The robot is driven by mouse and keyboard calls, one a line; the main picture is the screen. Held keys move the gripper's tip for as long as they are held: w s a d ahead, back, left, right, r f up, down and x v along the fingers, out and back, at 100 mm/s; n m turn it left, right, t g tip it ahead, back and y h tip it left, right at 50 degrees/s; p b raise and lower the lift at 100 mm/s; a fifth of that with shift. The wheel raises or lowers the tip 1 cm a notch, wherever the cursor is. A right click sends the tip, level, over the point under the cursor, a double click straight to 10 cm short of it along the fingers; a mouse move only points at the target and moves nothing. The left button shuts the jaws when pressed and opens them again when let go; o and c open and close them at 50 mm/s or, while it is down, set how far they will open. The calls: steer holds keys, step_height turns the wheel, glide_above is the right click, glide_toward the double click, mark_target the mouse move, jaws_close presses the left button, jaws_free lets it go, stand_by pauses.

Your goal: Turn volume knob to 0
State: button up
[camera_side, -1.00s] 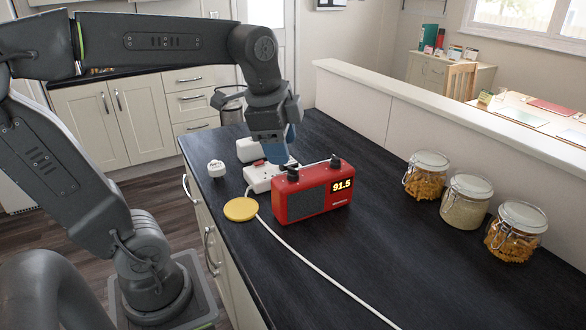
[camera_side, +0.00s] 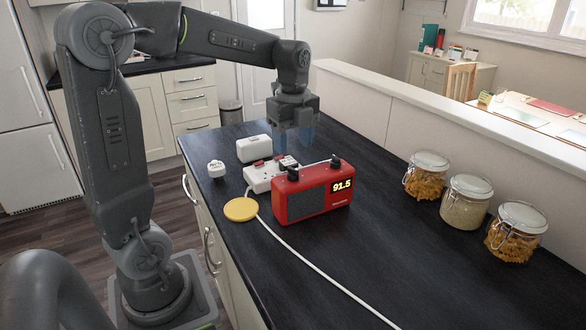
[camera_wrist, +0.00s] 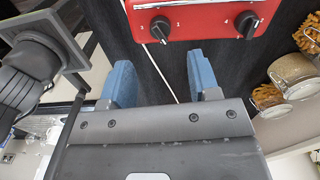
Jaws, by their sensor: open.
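The red radio (camera_side: 311,194) stands on the dark worktop, its lit display (camera_side: 342,186) reading 91.5. Two black knobs sit on its top, a left knob (camera_side: 293,174) and a right knob (camera_side: 335,162). In the wrist view the left knob (camera_wrist: 160,28) has a "1" beside it and the right knob (camera_wrist: 248,24) a "4". No label tells which is volume. My gripper (camera_side: 293,142) is above and behind the radio, apart from both knobs. Its blue fingers (camera_wrist: 160,78) are spread with nothing between them.
A white socket strip (camera_side: 262,177), a white box (camera_side: 254,149), a white plug (camera_side: 216,169) and a yellow disc (camera_side: 241,209) lie left of the radio. A white cable (camera_side: 310,265) crosses the front. Several glass jars (camera_side: 467,201) stand right. A low wall (camera_side: 450,125) edges the worktop.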

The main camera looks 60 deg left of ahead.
mark_target(293, 169)
step_height(293, 169, down, 7)
steer(key=shift+f, duration=0.15)
steer(key=shift+c, duration=0.3)
steer(key=c, duration=0.9)
